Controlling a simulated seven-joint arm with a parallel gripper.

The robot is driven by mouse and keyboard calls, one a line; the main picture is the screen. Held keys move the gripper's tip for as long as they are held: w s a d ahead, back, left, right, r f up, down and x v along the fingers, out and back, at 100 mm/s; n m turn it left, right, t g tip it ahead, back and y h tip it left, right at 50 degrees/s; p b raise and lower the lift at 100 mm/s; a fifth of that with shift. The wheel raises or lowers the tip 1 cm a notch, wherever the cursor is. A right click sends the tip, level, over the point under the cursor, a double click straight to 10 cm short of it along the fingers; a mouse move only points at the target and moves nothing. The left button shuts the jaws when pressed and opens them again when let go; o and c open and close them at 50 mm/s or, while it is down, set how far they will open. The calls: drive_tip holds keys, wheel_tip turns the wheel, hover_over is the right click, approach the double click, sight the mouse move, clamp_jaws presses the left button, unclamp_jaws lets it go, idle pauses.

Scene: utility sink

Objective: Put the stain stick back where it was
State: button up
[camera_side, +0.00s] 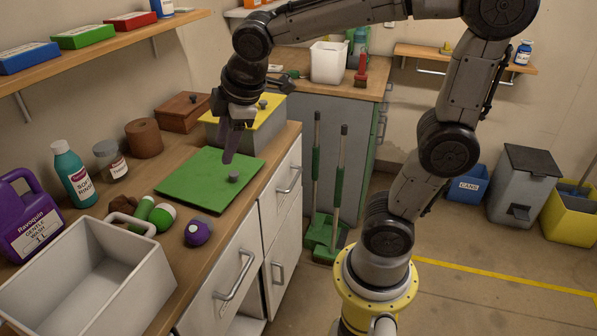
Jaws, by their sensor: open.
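I cannot make out a stain stick for certain. A green-and-white rounded object (161,217) lies on the counter beside the grey sink, with a green piece (142,208) and a brown lump (125,206) by it. A flat green lid (196,183) with a grey knob (234,177) lies on the wooden counter. A box with a yellow lid (268,112) and a knob stands behind it. My gripper (229,158) is open, pointing down above the far part of the green lid. Nothing shows between its fingers, though they overlap in this view.
A grey basin (135,285), purple jug (32,222), teal bottle (72,175), jar (110,160), brown cylinder (145,139), wooden box (183,112) and purple ball (198,232) crowd the counter. A shelf (120,43) holds coloured boxes above.

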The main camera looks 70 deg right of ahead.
drive_tip(key=shift+o, duration=0.2)
drive_tip(key=s+a+f+m+y, duration=0.1)
drive_tip(key=s+f+m, duration=0.1)
drive_tip(key=s+m, duration=0.6)
drive_tip(key=s, duration=0.6)
drive_tip(key=shift+a+f+t, duration=0.15)
drive_tip(key=shift+f+t, duration=0.05)
drive_tip(key=shift+t, duration=0.2)
drive_tip(key=shift+o, duration=0.3)
drive_tip(key=shift+s+f+m, duration=0.2)
drive_tip(key=shift+s+m, duration=0.1)
drive_tip(key=shift+s, duration=0.15)
